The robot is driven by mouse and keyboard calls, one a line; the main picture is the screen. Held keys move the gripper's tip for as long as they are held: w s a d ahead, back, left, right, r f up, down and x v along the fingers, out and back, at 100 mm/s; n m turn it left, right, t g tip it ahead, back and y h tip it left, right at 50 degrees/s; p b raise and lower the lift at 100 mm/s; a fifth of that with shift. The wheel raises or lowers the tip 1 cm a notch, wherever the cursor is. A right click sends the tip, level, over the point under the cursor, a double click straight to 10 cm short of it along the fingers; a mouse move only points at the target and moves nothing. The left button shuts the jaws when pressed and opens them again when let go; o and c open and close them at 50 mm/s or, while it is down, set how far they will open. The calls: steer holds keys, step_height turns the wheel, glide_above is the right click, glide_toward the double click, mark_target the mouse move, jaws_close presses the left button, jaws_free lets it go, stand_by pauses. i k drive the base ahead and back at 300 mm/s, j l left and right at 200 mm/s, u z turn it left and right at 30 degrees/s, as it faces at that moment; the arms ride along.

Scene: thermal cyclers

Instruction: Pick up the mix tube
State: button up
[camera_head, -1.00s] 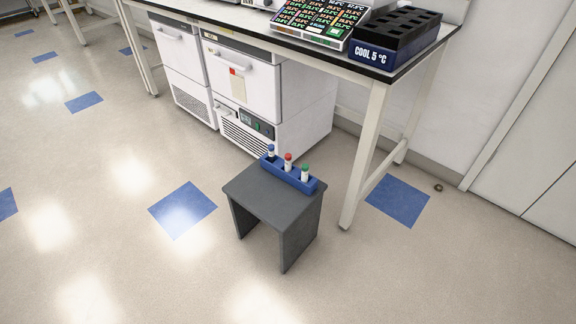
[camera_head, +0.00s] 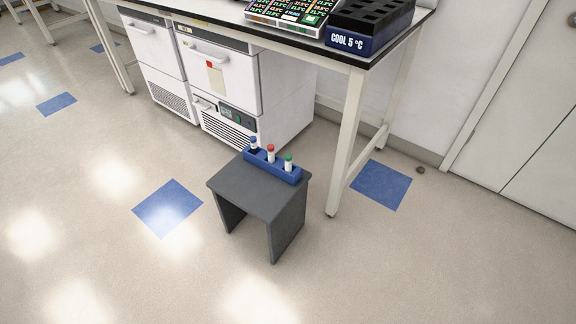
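A blue rack (camera_head: 273,165) stands along the back edge of a small dark grey stool (camera_head: 258,192) on the floor. It holds three upright tubes: a blue-capped tube (camera_head: 254,144) at left, a red-capped tube (camera_head: 271,153) in the middle and a green-capped tube (camera_head: 288,163) at right. Any writing on them is too small to read, so I cannot tell which is the mix tube. My gripper is not in view.
A lab bench (camera_head: 352,120) stands behind the stool, with a cooling block (camera_head: 360,42) and a device with a grid of displays (camera_head: 291,14) on top. White under-bench units (camera_head: 218,75) stand below. The floor (camera_head: 120,215) left and in front is clear.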

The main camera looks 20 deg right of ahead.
mark_target(253, 139)
steer(key=i+u, duration=0.3)
steer(key=i, duration=0.25)
steer(key=i+u, duration=0.25)
steer(key=i, duration=0.3)
steer(key=i+l+u, duration=0.3)
steer(key=i, duration=0.2)
steer(key=j, duration=0.1)
